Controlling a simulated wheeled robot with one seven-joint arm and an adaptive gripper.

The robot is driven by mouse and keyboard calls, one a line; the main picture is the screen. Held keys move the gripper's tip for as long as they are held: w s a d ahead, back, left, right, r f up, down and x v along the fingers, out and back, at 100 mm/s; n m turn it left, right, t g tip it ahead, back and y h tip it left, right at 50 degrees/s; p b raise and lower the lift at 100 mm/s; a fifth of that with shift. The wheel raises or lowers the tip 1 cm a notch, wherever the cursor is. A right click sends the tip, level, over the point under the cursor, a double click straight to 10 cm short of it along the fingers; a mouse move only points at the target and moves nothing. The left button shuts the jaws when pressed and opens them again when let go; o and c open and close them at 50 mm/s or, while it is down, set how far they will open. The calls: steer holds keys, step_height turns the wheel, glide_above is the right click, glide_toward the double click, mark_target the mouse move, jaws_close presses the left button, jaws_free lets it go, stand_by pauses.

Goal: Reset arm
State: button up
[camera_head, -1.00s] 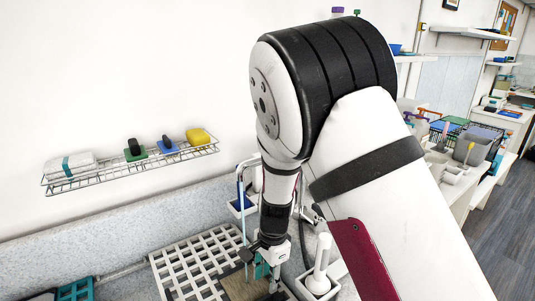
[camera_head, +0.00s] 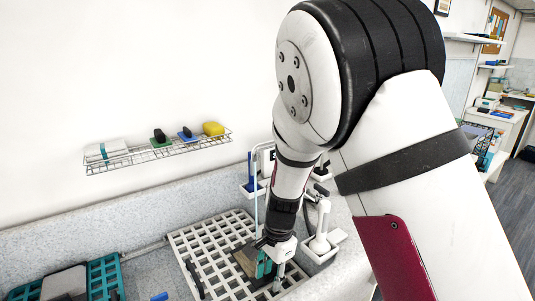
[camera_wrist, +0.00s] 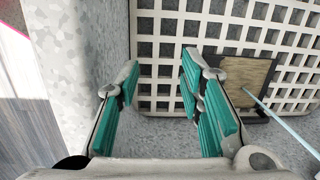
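My gripper (camera_head: 268,266) hangs at the end of my arm over the white grid rack (camera_head: 190,240). Its teal-padded fingers are apart in the wrist view (camera_wrist: 163,85), with nothing held between them. The white grid (camera_wrist: 210,30) fills the upper part of that view, beyond the fingertips. A brown fibrous pad with a dark border (camera_wrist: 247,80) lies on the grid, to the right of the fingers. In the head view, the pad (camera_head: 246,262) is partly hidden behind the gripper. My arm covers the middle and right of the head view.
A wire wall shelf (camera_head: 160,154) holds a white bundle and several coloured blocks. A white holder (camera_head: 328,246) with an upright handle stands right of the gripper. Teal grids (camera_head: 105,275) lie at lower left. A thin light-blue rod (camera_wrist: 285,125) slants right of the fingers.

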steer(key=s+d+r+n+t+y, duration=0.1)
steer(key=s+d+r+n, duration=0.25)
steer(key=r, duration=0.55)
steer(key=s+d+r+n+t, duration=0.15)
steer(key=s+d+r, duration=0.3)
steer(key=r, duration=0.45)
steer(key=s+d+r+n+t+h, duration=0.1)
steer(key=s+d+r+n, duration=0.1)
steer(key=s+d, duration=0.3)
steer(key=s+d+r+n+t+h, duration=0.1)
steer(key=s+d+r+n, duration=0.2)
steer(key=s, duration=0.6)
step_height(320, 180, up, 2)
steer(key=d, duration=0.2)
steer(key=shift+s+d+r+n, duration=0.15)
steer(key=shift+s+d+n, duration=0.15)
steer(key=shift+s+d, duration=0.05)
